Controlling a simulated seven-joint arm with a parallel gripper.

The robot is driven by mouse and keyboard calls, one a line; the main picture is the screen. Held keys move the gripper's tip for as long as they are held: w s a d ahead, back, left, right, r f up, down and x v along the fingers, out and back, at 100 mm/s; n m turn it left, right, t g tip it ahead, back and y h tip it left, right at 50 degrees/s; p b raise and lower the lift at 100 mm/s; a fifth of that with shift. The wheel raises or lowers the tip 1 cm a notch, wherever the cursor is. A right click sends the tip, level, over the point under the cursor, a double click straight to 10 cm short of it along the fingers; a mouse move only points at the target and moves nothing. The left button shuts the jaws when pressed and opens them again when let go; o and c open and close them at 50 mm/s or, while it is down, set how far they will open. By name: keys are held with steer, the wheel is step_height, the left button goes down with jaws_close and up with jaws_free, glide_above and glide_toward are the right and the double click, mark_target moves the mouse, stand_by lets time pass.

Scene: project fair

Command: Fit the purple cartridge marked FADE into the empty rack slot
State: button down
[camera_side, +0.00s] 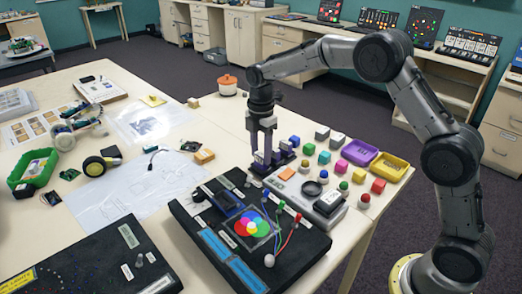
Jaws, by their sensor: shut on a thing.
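My gripper (266,157) points straight down over the table, above a dark rack (284,156) near the left end of the rows of small blocks. Its jaws are shut on a narrow purplish piece, which I take for the purple cartridge (267,145). The piece is upright and mostly hidden by the fingers. Its FADE mark cannot be read at this size. The lower end of the piece is at or just above the rack; I cannot tell whether it is inside a slot. The empty slot cannot be made out.
Several coloured cubes and knobs (308,150) stand right of the rack, with a purple tray (359,152) and a yellow tray (389,167) beyond. A black panel (300,246) with coloured discs and cables lies in front.

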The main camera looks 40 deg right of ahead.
steer(key=shift+f, duration=0.25)
jaws_free()
stand_by(0.3)
steer(key=shift+r, duration=0.15)
steer(key=shift+r, duration=3.4)
